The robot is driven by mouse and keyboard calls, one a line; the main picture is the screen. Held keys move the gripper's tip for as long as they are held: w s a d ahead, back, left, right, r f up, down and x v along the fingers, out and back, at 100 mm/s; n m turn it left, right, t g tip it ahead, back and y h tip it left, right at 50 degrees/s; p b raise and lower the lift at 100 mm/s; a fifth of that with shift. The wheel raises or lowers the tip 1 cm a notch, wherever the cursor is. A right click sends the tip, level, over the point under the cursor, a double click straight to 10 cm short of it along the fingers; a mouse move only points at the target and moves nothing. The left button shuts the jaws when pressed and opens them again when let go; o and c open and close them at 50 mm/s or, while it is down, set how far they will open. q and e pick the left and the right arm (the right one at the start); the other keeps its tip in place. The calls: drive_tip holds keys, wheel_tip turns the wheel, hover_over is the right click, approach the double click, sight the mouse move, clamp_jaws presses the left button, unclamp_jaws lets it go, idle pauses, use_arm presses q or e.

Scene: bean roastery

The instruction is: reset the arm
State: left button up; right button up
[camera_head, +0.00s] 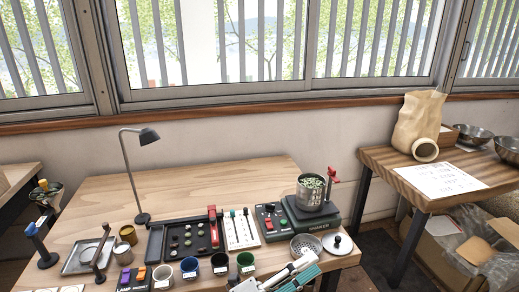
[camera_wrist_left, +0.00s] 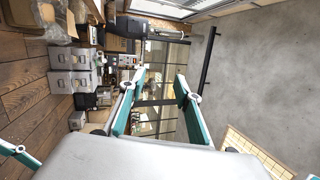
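My left gripper (camera_head: 303,270) shows at the bottom of the head view, with white and teal parts, in front of the wooden table's front edge. The left wrist view shows its two teal fingers (camera_wrist_left: 160,78) standing apart with nothing between them. That wrist camera looks out over the room, with shelving, boxes and a grey surface behind the fingers. My right gripper cannot be made out in either view.
A perforated lid (camera_head: 306,246) and a round lid (camera_head: 338,243) lie near the gripper. The table's back is clear.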

use_arm(q)
drive_tip(key=a+f+n+t+y, duration=0.6)
drive_tip(key=a+f+n+y, duration=0.4)
drive_tip(key=a+f+n, duration=0.45)
drive_tip(key=s+a+f+n+g+y, duration=0.4)
drive_tip(key=s+a+f+n+y, duration=0.2)
drive_tip(key=s+a+f+n, duration=0.6)
drive_tip(key=s+a+f, duration=0.1)
drive_tip(key=a+f, duration=0.2)
drive_tip(key=a, duration=0.1)
drive_tip(key=shift+s+n+y, duration=0.3)
drive_tip(key=shift+n, duration=0.05)
drive_tip(key=shift+a, duration=0.1)
drive_tip(key=shift+c, duration=0.2)
